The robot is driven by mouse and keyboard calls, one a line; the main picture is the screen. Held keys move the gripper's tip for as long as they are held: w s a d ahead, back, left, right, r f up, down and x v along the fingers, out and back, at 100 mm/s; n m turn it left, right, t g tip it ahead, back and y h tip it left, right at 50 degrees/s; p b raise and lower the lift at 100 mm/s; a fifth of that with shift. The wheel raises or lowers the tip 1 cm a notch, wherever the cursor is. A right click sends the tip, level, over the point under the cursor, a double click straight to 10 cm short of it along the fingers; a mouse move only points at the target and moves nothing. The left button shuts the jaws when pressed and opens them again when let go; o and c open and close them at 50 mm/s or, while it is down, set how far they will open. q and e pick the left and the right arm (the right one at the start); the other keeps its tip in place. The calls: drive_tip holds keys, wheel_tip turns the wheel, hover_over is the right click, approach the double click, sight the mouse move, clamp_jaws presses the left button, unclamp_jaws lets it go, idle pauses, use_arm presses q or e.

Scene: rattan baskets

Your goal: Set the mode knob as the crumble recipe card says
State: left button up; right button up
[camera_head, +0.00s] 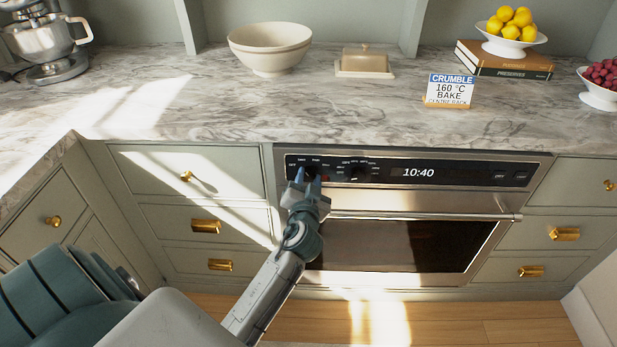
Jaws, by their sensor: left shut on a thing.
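The crumble recipe card (451,89) stands on the counter above the oven and reads "CRUMBLE, 160 °C, BAKE, CENTRE RACK". The oven's black control panel (455,175) has a display showing 10:40. My left gripper (306,178) is at the panel's left end, its fingers shut on the left knob there. The fingers hide most of that knob, and I cannot read its pointer. Small labels sit around it, too small to read surely. A second dark knob (358,174) with its own labels is to the right, apart from my gripper. My right gripper is not in view.
The oven door handle (420,217) runs below the panel, close to my left wrist. Drawers with brass pulls (206,226) flank the oven. A cream bowl (270,48), a butter dish (365,62) and a stand mixer (45,40) stand back on the marble counter.

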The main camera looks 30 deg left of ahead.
use_arm(q)
drive_tip(key=shift+m, duration=0.5)
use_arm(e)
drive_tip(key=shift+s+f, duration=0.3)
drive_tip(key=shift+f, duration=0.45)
use_arm(q)
drive_tip(key=o, duration=1)
drive_tip(key=shift+s+d+f, duration=0.1)
drive_tip(key=shift+s+d, duration=0.1)
drive_tip(key=shift+s, duration=0.15)
drive_tip(key=shift+b+v, duration=0.7)
drive_tip(key=shift+v, duration=4.3)
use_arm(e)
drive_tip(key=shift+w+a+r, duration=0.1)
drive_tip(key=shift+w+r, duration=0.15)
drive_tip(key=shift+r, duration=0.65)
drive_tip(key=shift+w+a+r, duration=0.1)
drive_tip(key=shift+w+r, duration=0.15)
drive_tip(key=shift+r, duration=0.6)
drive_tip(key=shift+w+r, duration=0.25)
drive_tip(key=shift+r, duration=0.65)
